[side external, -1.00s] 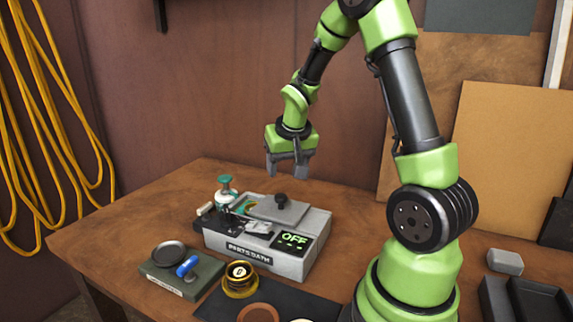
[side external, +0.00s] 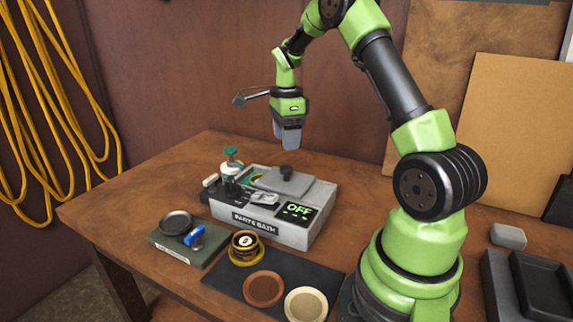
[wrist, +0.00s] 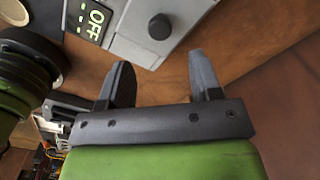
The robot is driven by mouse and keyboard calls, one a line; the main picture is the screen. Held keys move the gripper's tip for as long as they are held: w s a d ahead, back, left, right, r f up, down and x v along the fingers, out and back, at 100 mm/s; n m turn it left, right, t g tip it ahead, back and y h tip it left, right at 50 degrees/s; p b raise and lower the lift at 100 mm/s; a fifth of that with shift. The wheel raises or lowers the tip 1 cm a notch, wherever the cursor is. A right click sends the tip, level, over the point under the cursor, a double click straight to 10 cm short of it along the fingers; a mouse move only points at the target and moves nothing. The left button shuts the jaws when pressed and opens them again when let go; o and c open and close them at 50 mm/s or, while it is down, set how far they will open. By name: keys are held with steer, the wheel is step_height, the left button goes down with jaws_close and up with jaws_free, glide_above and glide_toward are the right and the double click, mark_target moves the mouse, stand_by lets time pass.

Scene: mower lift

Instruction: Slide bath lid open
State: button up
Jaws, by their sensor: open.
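The parts bath (side external: 262,228) is a grey box with a display reading OFF, standing on the wooden bench. Its grey lid (side external: 305,187) lies on top, with a dark round knob (side external: 286,172). The lid covers the right part of the top; a small green-lit gap shows at its left. My gripper (side external: 287,147) hangs above the lid and knob, apart from them, fingers pointing down. In the wrist view my gripper (wrist: 160,70) has its two fingers spread with nothing between them. The knob (wrist: 159,27) shows beyond the fingertips, between them and toward the top.
A green-capped bottle (side external: 231,160) stands at the bath's back left. In front are a scale-like box (side external: 178,254) with a dark dish and blue item, a brass cup (side external: 245,248), and a dark mat (side external: 235,287) with round discs. Bench behind the bath is clear.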

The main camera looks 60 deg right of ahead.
mark_target(287, 167)
step_height(287, 167, down, 8)
steer(key=shift+r, duration=0.15)
